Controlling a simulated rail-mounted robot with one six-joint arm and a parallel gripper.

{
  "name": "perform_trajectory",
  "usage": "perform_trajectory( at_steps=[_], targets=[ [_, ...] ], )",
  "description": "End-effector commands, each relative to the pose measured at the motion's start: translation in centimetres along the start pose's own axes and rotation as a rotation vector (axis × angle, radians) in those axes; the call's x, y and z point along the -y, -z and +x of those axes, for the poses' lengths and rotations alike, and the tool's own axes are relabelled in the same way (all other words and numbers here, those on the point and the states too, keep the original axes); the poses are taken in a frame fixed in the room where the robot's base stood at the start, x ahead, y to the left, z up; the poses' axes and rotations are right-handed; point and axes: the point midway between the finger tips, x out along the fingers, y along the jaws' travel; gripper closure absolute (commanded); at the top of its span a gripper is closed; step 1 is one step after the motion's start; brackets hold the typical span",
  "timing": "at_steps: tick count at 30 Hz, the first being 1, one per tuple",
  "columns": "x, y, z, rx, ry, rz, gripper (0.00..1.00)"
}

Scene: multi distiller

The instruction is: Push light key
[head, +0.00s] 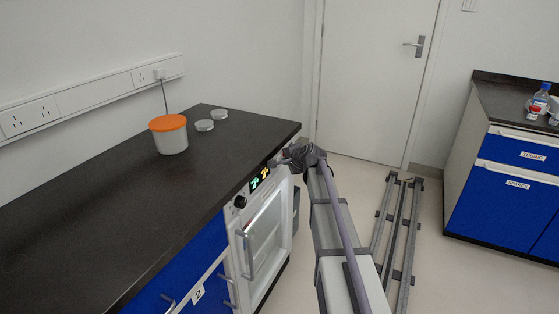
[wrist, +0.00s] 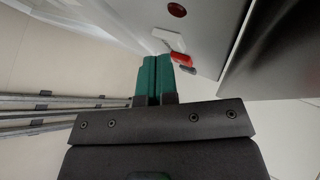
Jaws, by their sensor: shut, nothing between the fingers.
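The white appliance (head: 262,238) stands under the dark bench, with a glass door, a black knob (head: 240,202) and a lit display (head: 259,180) on its front panel. My gripper (head: 280,163) is at the right end of this panel, just under the bench edge. In the wrist view its two green fingers (wrist: 156,60) are shut together and empty. Just beyond their tips, to the right, are a white part (wrist: 168,39) and a small red rocker-like key (wrist: 181,59) on the panel. A round dark red button (wrist: 177,10) is farther off. I cannot tell which is the light key, or whether the fingers touch anything.
The black bench top (head: 90,215) overhangs the appliance. On it stand an orange-lidded tub (head: 170,140) and two small round dishes. Floor rails (head: 398,225) lie to the right, before a white door (head: 375,80). Another blue cabinet (head: 510,195) stands at far right.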

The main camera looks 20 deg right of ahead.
Motion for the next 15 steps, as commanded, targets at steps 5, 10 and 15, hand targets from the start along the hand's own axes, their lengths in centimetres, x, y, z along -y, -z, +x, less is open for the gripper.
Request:
perform_trajectory(
  at_steps=[5, 10, 15],
  targets=[
    [-0.8, 0.6, -1.1, 0.001, -0.002, -0.001, 1.0],
    [-1.8, 1.5, -2.3, -0.001, -0.003, -0.003, 1.0],
    [-2.6, 2.3, -3.5, 0.0, -0.003, -0.004, 1.0]
  ],
)
